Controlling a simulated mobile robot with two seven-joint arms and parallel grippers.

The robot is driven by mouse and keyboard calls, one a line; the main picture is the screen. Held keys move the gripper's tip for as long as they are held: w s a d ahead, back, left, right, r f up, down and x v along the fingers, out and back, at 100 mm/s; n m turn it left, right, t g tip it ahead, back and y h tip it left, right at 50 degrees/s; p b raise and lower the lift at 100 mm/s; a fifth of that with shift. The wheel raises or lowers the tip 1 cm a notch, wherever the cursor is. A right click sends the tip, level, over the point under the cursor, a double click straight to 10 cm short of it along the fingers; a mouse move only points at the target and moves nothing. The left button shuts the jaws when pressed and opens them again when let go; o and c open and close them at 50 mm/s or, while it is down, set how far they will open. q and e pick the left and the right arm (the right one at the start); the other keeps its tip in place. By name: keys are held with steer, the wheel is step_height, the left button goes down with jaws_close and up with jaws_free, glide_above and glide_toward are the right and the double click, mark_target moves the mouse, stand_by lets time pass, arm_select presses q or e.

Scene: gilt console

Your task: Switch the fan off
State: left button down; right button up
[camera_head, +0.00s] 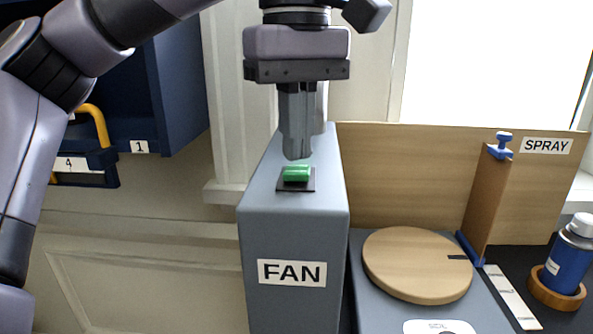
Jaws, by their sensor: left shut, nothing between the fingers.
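The fan unit is a grey box (300,228) with a white FAN label (292,273) on its front. On its top is a green rocker switch (296,173) set in a dark square plate (296,186). My left gripper (297,155) points straight down just above the switch, with its fingers together and nothing between them. Its tips are very close to the green rocker; I cannot tell whether they touch it. Which way the rocker is tipped is hard to tell. My right gripper is not in view.
Right of the box are a round wooden disc (417,264) on a grey base, a wooden panel (400,170) with a SPRAY label, and a blue bottle (568,258) in a wooden ring. At left are a dark blue cabinet (180,80) and a yellow handle (97,122).

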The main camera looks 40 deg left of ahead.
mark_target(295, 171)
arm_select(q)
steer(key=shift+f+b, duration=0.5)
steer(key=shift+f, duration=0.6)
stand_by(0.5)
step_height(295, 171, up, 2)
steer(key=p, duration=0.2)
steer(key=shift+r+p, duration=0.2)
steer(key=shift+p, duration=0.15)
step_height(295, 171, up, 2)
steer(key=p, duration=0.2)
steer(key=shift+r+p, duration=0.2)
steer(key=shift+p, duration=0.15)
step_height(295, 171, up, 2)
steer(key=p, duration=0.3)
steer(key=shift+r, duration=0.25)
steer(key=shift+s+f, duration=0.1)
